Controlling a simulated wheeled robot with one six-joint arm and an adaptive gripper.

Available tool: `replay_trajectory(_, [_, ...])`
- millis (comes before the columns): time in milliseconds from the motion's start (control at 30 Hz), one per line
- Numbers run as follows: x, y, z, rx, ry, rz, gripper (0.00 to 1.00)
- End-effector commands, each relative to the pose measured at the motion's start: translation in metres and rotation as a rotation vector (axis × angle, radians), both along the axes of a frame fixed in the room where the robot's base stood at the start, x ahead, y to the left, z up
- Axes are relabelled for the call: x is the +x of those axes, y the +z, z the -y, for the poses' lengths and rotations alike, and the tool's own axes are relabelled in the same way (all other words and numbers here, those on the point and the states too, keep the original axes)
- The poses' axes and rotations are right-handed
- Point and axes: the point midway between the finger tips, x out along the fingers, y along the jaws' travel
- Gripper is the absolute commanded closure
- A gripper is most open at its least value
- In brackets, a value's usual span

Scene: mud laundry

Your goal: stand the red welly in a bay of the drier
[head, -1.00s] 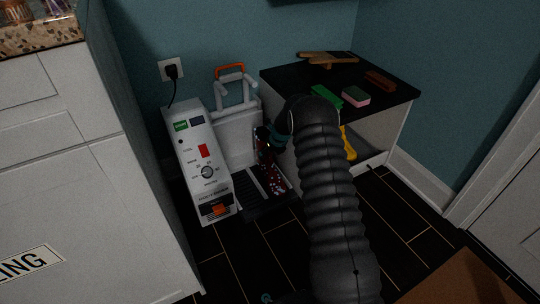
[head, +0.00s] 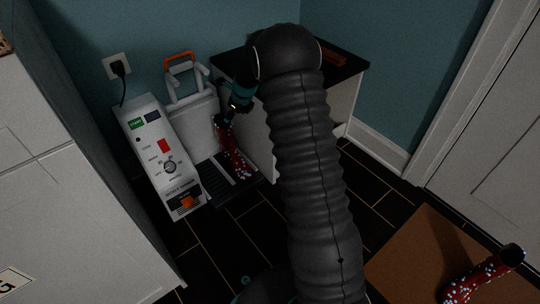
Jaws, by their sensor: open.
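A red welly (head: 236,160) with pale spots and a dark top stands roughly upright, leaning slightly, on the right part of the drier's black tray. The drier (head: 162,160) has a white control box at its left and a pale back with an orange handle. My gripper (head: 232,112) is open just above the welly's top, partly dark and small in view. I cannot tell whether it touches the welly. A second red spotted welly (head: 480,278) lies on the brown mat at the lower right. The bay edges around the standing welly's foot are not clear.
A black-topped white cabinet (head: 345,88) stands right of the drier, partly behind my arm. A white cabinet (head: 70,215) fills the left. A brown mat (head: 425,255) lies near the door (head: 490,130). Dark floor is clear in front of the drier.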

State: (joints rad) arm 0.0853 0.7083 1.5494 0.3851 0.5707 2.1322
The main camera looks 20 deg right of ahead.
Motion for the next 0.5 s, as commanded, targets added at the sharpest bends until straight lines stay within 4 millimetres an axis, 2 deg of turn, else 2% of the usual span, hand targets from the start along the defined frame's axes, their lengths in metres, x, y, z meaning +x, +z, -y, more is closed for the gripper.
replay_trajectory(33, [-0.011, 0.027, -0.003, -0.033, 0.079, 0.026, 0.19])
replay_trajectory(200, [-0.056, 0.094, -0.010, -0.160, 0.371, 0.090, 0.19])
replay_trajectory(367, [-0.106, 0.148, -0.016, -0.286, 0.642, 0.147, 0.19])
replay_trajectory(500, [-0.154, 0.186, -0.020, -0.398, 0.878, 0.190, 0.19])
